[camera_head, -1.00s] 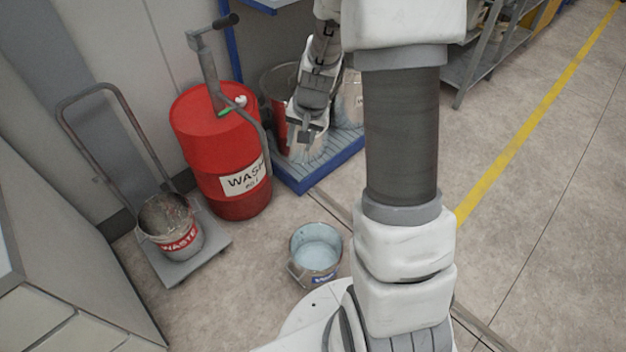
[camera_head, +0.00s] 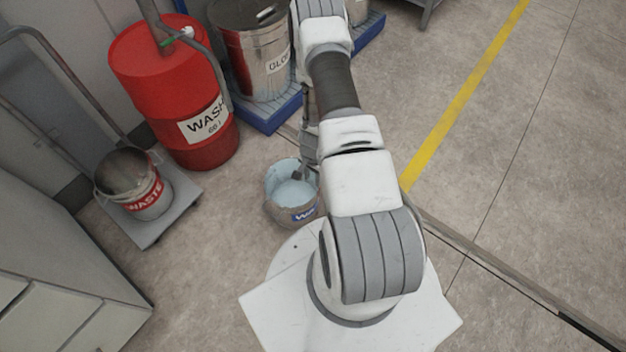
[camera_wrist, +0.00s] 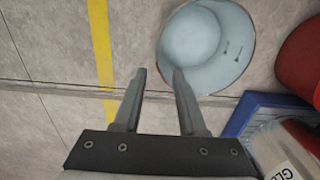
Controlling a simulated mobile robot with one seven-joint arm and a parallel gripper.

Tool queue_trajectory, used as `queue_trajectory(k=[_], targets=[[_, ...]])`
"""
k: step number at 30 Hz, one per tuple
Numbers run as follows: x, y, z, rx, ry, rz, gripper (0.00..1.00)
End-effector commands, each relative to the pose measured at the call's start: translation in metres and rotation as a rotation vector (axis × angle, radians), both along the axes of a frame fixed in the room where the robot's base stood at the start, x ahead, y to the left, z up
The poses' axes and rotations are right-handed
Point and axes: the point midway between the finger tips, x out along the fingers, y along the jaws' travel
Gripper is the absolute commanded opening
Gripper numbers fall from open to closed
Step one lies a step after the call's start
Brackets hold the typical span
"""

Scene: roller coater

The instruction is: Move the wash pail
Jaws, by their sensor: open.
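The wash pail (camera_head: 290,211) is a grey metal bucket with a blue label and pale bluish liquid inside. It stands upright on the floor in front of my base. In the wrist view the pail (camera_wrist: 237,84) is seen from above, just beyond my fingertips and a little to the right. My gripper (camera_wrist: 158,72) is open with nothing between its fingers. In the head view my gripper (camera_head: 300,172) is at the pail's upper right rim, partly hidden by my arm. I cannot tell whether it touches the pail.
A red wash drum (camera_head: 165,65) stands behind the pail. A waste pail (camera_head: 148,200) sits on a grey trolley (camera_head: 160,228) at left. A metal drum (camera_head: 238,50) stands on a blue pallet (camera_head: 268,118). Open floor with a yellow line (camera_head: 465,85) lies right.

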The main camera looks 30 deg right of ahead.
Motion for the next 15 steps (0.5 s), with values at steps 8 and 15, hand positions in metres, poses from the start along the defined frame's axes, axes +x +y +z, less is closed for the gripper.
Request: queue_trajectory(k=[8,15], targets=[[-0.002,0.0,-0.003,-0.001,0.003,-0.004,0.41],[-0.003,0.0,-0.013,0.001,0.004,-0.003,0.41]])
